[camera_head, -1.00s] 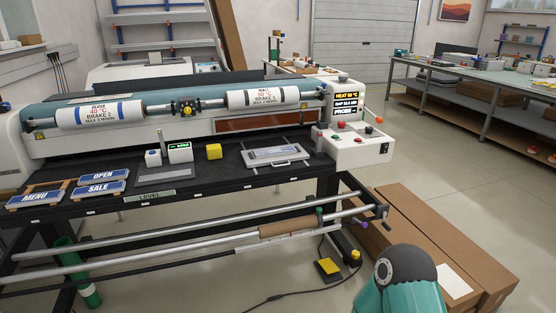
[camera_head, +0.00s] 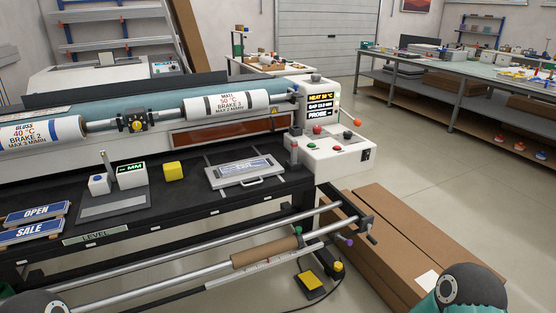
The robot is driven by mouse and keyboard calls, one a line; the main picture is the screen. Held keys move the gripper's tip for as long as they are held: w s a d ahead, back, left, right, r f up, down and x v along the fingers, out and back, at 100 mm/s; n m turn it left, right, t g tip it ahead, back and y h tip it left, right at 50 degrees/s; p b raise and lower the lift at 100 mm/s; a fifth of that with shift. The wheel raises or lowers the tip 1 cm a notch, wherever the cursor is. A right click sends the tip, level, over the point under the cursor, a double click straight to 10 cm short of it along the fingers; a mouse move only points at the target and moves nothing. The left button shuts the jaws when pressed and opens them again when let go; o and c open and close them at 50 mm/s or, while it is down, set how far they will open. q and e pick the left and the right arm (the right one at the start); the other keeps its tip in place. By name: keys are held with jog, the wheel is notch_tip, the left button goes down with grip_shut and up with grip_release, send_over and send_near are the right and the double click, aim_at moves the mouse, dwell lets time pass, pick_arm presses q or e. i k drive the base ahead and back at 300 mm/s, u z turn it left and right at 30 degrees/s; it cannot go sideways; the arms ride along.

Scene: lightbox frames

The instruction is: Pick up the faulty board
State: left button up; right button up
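Two blue sign boards with white lettering lie at the left end of the black bench. I cannot tell any fault on either one from here. Only parts of my arms show at the bottom left and bottom right corners. Neither of my grippers is in view.
A laminating machine with a GLOSS roll (camera_head: 40,132) and a MATT roll (camera_head: 228,103) stands behind the bench. A grey panel with a handle (camera_head: 248,169), a yellow block (camera_head: 173,171) and a millimetre display (camera_head: 130,174) sit on it. Cardboard boxes (camera_head: 420,245) lie on the floor right.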

aim_at(241, 168)
jog(key=u, duration=0.2)
jog(key=i, duration=1.1)
jog(key=u, duration=0.7)
